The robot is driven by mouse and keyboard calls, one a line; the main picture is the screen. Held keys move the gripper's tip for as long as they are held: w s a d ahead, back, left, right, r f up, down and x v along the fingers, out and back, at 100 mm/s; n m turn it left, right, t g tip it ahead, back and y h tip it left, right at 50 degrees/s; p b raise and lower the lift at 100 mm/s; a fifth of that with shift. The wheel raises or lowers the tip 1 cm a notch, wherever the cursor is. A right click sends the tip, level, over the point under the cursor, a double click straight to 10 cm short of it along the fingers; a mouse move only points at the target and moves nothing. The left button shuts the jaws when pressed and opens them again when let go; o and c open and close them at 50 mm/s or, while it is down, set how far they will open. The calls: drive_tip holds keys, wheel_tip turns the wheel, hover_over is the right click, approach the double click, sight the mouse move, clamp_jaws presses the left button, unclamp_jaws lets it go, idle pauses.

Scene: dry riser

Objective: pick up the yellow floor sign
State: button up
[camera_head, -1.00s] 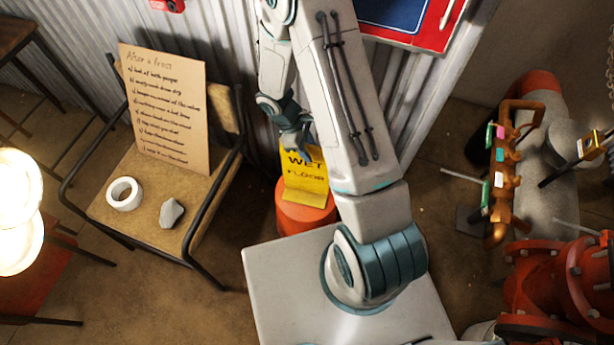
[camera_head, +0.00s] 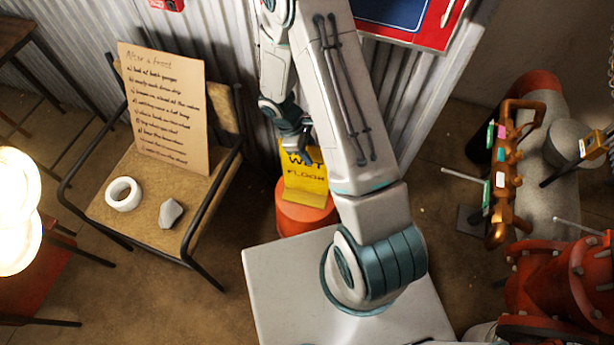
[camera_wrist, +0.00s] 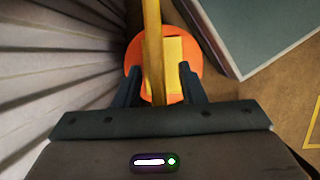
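The yellow floor sign (camera_head: 304,182), lettered in black, stands upright on a round orange-red base (camera_head: 305,217) near the corrugated wall. My gripper (camera_head: 304,156) is at the sign's top edge and hides part of its upper lettering. In the wrist view the sign (camera_wrist: 153,50) shows edge-on as a narrow yellow strip, with the orange base (camera_wrist: 136,58) below it. The two dark fingers of my gripper (camera_wrist: 160,78) are apart, one on each side of the strip. A gap shows between the strip and the fingers, wider on the right.
The corrugated wall (camera_head: 235,40) runs close behind the sign. To the left a chair (camera_head: 150,222) holds a written board (camera_head: 165,110), a white tape roll (camera_head: 124,194) and a grey stone (camera_head: 171,212). Red pipework (camera_head: 555,275) stands at the right.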

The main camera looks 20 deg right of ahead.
clamp_jaws()
idle(1.4)
